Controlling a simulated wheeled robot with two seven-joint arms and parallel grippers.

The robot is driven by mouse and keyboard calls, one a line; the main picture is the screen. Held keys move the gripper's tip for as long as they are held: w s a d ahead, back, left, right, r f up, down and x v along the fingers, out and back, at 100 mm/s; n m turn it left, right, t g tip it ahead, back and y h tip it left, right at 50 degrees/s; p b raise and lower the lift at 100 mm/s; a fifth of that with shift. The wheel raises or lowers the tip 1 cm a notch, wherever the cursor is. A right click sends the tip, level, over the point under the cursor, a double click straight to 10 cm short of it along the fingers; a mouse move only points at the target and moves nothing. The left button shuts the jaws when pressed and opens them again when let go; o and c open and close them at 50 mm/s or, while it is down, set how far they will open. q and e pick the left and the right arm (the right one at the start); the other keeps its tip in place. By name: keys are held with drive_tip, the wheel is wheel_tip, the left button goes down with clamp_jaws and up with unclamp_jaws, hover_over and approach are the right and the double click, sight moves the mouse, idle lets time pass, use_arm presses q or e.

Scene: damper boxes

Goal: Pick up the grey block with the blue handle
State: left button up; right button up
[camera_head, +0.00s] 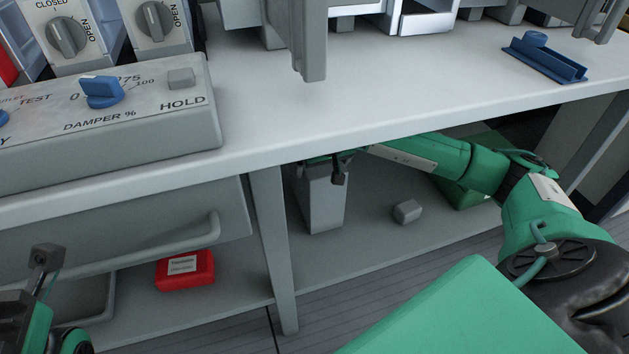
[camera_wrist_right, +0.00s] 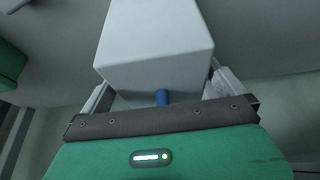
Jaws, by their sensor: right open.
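The grey block (camera_head: 322,205) stands upright on the lower shelf under the table in the head view. Its top is partly hidden by my right gripper and the table edge. In the wrist view the block (camera_wrist_right: 155,45) fills the upper middle, with its short blue handle (camera_wrist_right: 162,97) toward my palm. My right gripper (camera_head: 336,172) is open at the block's top. In the wrist view its fingers lie to either side of the handle, and I see no contact. My left gripper (camera_head: 44,262) is partly in view at the lower left; its jaw state is unclear.
A small grey block (camera_head: 407,212) lies on the lower shelf to the right. The table edge (camera_head: 400,128) hangs above my right arm. A red box (camera_head: 185,269) sits below the drawer (camera_head: 120,245). A shelf leg (camera_head: 273,240) stands left of the grey block.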

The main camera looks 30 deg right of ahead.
drive_tip(key=shift+c, duration=0.2)
drive_tip(key=c, duration=1.7)
drive_tip(key=shift+r, duration=0.2)
